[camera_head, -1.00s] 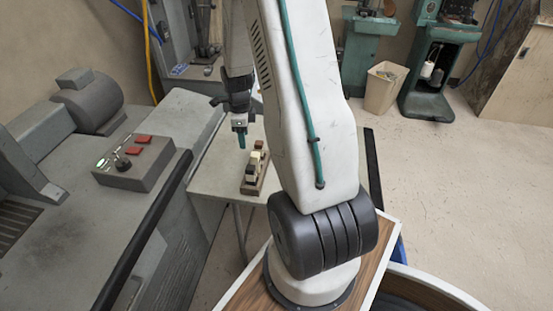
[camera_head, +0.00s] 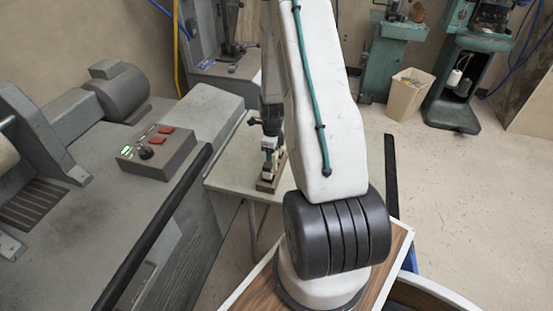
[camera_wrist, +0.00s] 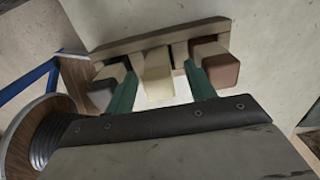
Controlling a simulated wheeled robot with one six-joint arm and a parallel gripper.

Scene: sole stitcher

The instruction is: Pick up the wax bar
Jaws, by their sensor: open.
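A pale cream block (camera_wrist: 158,88), which looks like the wax bar, sits at a wooden rack (camera_wrist: 150,40) between other blocks. My gripper (camera_wrist: 161,70) is open, with one green finger on each side of the cream block. I cannot tell whether either finger touches it. In the head view my gripper (camera_head: 269,164) is down at the rack (camera_head: 266,187) on the small table. The arm and fingers hide most of the blocks there.
A brown block (camera_wrist: 216,66) stands close beside the right finger, and a greyish block (camera_wrist: 101,92) beside the left one. The pale table (camera_head: 228,170) is otherwise mostly bare. A grey machine with a control box (camera_head: 156,150) stands to its left.

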